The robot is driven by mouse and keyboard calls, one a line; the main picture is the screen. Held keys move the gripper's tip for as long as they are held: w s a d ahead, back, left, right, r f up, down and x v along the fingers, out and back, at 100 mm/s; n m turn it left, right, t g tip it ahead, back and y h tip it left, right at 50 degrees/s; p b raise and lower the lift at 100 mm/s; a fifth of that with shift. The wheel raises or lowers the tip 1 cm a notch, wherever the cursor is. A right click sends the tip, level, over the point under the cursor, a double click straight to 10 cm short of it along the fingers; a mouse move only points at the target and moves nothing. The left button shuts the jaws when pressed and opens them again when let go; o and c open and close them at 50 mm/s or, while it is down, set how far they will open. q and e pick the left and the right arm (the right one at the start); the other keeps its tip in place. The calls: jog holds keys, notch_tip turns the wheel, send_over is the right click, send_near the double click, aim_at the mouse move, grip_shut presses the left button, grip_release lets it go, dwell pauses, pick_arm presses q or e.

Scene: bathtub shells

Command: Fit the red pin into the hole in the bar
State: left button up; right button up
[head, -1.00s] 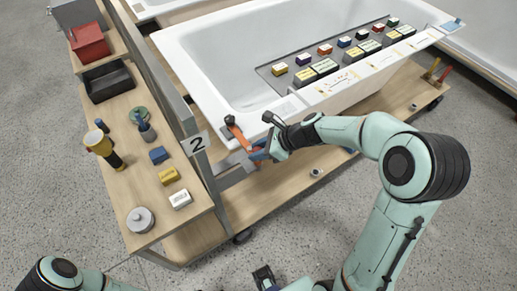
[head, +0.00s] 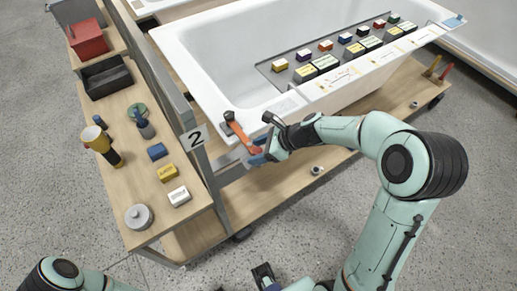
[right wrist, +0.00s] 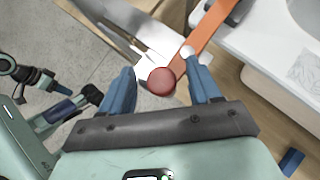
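In the right wrist view, the round head of the red pin (right wrist: 161,82) lies between the blue fingers of my right gripper (right wrist: 160,72). Gaps show on both sides, so the gripper is open around it. An orange bar (right wrist: 208,27) runs down to the pin, close to the right-hand finger. A grey metal bar (right wrist: 122,33) comes in from the upper left. No hole can be made out. In the head view, the orange bar (head: 238,132) hangs from the tub's corner toward my right gripper (head: 258,156). My left gripper (head: 265,275) is low in the middle; its opening is unclear.
A wooden side bench (head: 135,190) at the left holds a flashlight (head: 103,146), small blocks and a lidded tin (head: 138,217). A post marked 2 (head: 192,138) stands beside my right gripper. The white tub (head: 200,60) lies behind, with several coloured blocks on its tray.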

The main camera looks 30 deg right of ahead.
pick_arm(q)
jog(key=shift+w, duration=0.1)
jog(key=shift+w+r+p, duration=0.2)
jog(key=shift+r+p, duration=0.3)
jog(key=shift+w+r+p, duration=0.15)
jog(key=shift+r+p, duration=0.3)
jog(key=shift+r, duration=0.05)
pick_arm(e)
jog(key=v, duration=1.3)
jog(key=shift+d, duration=0.2)
jog(key=shift+r, duration=0.1)
jog(key=s+a+f+n+g+h+p, duration=0.1)
jog(key=s+a+f+n+g, duration=0.2)
jog(key=f, duration=0.8)
jog(key=s+a+f+n+g+h, duration=0.2)
jog(key=f+n, duration=0.3)
jog(key=f, duration=0.7)
pick_arm(q)
jog(key=r, duration=0.1)
jog(key=w+r+p, duration=0.1)
jog(key=r, duration=0.1)
jog(key=shift+w, duration=0.15)
pick_arm(e)
jog(key=s+a+f+n+g, duration=0.2)
jog(key=s+a+f+n, duration=1)
jog(key=s+f+n, duration=0.1)
jog(key=shift+s+a+f+n, duration=0.3)
jog(key=shift+s+a+n, duration=0.1)
jog(key=shift+s+n, duration=0.25)
